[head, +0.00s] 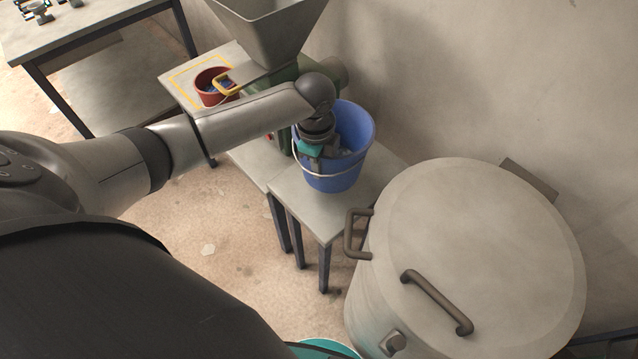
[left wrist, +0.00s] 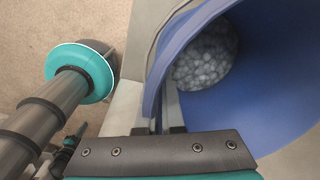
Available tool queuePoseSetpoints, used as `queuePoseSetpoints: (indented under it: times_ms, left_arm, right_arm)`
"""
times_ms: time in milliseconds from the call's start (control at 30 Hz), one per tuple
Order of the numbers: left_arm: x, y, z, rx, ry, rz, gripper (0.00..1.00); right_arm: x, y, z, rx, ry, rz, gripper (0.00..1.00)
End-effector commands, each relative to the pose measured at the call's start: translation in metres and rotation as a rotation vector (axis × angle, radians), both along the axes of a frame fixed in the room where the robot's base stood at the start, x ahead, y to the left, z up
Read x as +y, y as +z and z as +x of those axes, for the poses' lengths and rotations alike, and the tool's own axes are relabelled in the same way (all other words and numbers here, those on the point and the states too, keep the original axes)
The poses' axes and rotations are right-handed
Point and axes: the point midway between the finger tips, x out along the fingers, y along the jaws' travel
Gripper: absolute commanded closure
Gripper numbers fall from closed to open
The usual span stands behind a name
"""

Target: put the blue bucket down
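The blue bucket (head: 335,180) is upright at the small grey table (head: 372,193), beside the machine with the hopper. Its base looks to be at the tabletop, but I cannot tell whether it touches. My left gripper (head: 318,163) is at its near left rim. In the left wrist view, the gripper's fingers (left wrist: 165,105) are close together on the wall of the bucket (left wrist: 262,100), shut on it. Grey pebbles (left wrist: 205,58) lie in the bottom of the bucket. The bucket's pale handle (head: 318,178) hangs down outside. My right gripper is not in view.
A grey hopper (head: 268,30) on a green machine stands behind my left arm. A red pot (head: 207,92) sits on a stand with a yellow outline. A large lidded drum (head: 480,250) stands close to the right. A workbench (head: 70,30) is at the far left.

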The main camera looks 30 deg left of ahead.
Motion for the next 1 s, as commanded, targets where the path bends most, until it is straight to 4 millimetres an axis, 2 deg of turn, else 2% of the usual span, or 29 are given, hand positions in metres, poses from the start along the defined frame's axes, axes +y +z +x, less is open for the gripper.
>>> queuePoseSetpoints:
  times_ms: [33, 267, 500, 900, 933, 1000]
  left_arm:
    - [0.000, -0.008, 0.001, -0.003, 0.000, -0.001, 1.00]
    - [0.000, -0.022, 0.001, -0.004, -0.001, -0.001, 1.00]
    - [0.000, -0.057, 0.001, -0.002, 0.000, 0.000, 1.00]
    - [0.000, -0.061, 0.001, -0.004, 0.000, 0.000, 1.00]
    - [0.000, -0.061, 0.000, -0.002, 0.000, 0.000, 0.92]
    - [0.000, -0.061, 0.000, -0.002, 0.000, 0.000, 0.84]
  right_arm:
    - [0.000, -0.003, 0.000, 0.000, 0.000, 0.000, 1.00]
    - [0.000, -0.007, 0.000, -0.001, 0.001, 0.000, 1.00]
    - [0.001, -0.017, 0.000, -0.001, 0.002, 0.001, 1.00]
    - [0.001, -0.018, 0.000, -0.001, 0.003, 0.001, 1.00]
    - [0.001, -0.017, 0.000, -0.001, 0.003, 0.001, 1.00]
    - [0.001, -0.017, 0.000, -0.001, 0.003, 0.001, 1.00]
